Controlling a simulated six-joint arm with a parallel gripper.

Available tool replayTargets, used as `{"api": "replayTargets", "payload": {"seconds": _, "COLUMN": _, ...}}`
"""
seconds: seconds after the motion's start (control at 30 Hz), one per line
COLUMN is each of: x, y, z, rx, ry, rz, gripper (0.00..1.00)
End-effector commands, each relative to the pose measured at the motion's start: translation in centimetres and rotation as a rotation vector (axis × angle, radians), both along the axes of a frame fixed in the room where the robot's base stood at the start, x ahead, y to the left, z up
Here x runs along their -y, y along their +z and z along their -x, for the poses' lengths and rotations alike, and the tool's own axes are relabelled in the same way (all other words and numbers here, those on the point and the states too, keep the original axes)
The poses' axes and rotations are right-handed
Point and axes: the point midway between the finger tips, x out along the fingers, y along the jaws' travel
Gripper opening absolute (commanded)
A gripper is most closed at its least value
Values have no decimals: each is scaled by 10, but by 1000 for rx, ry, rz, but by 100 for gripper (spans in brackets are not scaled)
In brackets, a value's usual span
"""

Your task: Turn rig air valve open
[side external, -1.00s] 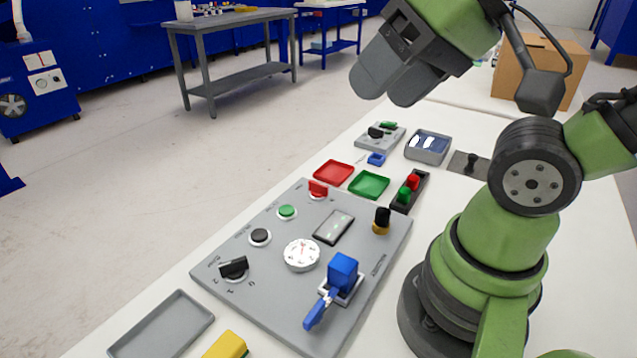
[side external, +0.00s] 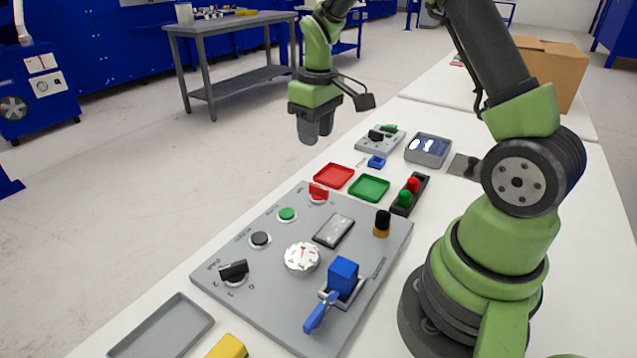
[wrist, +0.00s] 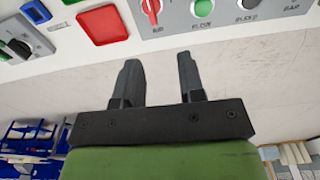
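The air valve is a red knob (side external: 318,191) at the far left corner of the grey rig panel (side external: 205,278). In the wrist view the red knob (wrist: 152,9) shows at the top edge beside an "AIR" label, with its red handle pointing along the picture's vertical. My gripper (side external: 312,138) hangs fingers down past the table's left edge, beyond the red tray and apart from the knob. In the wrist view my gripper (wrist: 158,62) has its two fingers spread with nothing between them; the floor lies behind.
A red tray (side external: 333,176) and a green tray (side external: 369,188) lie just beyond the panel. The panel also bears a green button (side external: 287,214), a black button (side external: 260,239), a dial (side external: 302,257) and a blue lever valve (side external: 342,278). A cardboard box (side external: 555,70) stands at the back.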

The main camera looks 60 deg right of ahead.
Motion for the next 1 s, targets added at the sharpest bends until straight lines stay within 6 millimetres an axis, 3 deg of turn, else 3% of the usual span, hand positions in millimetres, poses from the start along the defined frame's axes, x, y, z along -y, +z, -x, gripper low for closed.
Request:
{"api": "replayTargets", "payload": {"seconds": 0.03, "x": 6, "y": -13, "z": -1, "rx": -23, "ry": 8, "rz": -2, "gripper": 36}}
{"api": "replayTargets", "payload": {"seconds": 0.2, "x": 14, "y": -32, "z": -3, "rx": -54, "ry": 32, "rz": -5, "gripper": 36}}
{"api": "replayTargets", "payload": {"seconds": 0.37, "x": 15, "y": -50, "z": -2, "rx": -59, "ry": 34, "rz": -5, "gripper": 36}}
{"api": "replayTargets", "payload": {"seconds": 0.7, "x": 14, "y": -111, "z": -2, "rx": -59, "ry": 32, "rz": -6, "gripper": 36}}
{"api": "replayTargets", "payload": {"seconds": 1.0, "x": 14, "y": -130, "z": -3, "rx": -54, "ry": 32, "rz": -4, "gripper": 36}}
